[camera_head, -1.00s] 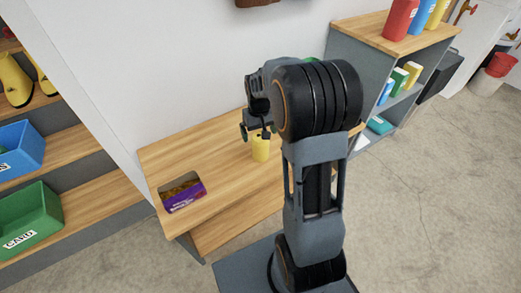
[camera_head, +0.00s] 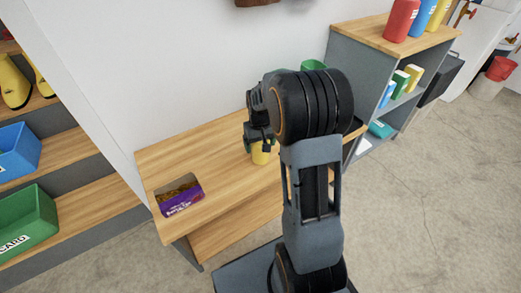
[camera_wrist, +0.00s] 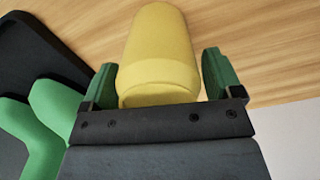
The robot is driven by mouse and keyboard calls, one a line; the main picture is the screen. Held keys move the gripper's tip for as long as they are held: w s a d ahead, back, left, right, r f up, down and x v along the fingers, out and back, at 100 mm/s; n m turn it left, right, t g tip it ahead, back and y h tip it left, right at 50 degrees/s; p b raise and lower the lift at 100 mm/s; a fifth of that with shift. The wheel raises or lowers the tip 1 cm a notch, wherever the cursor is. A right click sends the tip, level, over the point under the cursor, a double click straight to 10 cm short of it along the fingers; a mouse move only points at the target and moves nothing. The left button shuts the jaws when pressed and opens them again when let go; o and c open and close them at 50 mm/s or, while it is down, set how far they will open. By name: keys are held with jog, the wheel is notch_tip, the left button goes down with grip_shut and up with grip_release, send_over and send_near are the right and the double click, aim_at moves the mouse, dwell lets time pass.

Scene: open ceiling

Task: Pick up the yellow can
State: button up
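The yellow can (camera_head: 260,156) stands on the wooden table, partly hidden by my gripper in the head view. In the wrist view the can (camera_wrist: 158,55) lies between the two green fingers of my gripper (camera_wrist: 160,80), with one finger on each side. A small gap shows between the can and the right finger, and the left finger is close to the can. My gripper (camera_head: 260,143) is open and lowered around the can's upper part in the head view.
A purple box (camera_head: 181,199) sits at the table's front left. A green object (camera_head: 313,66) stands behind my arm, and a green thing (camera_wrist: 50,115) with a dark surface shows left in the wrist view. The wooden table (camera_head: 225,150) is clear left of the can.

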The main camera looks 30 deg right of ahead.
jog(key=c, duration=0.7)
jog(key=shift+r, duration=0.1)
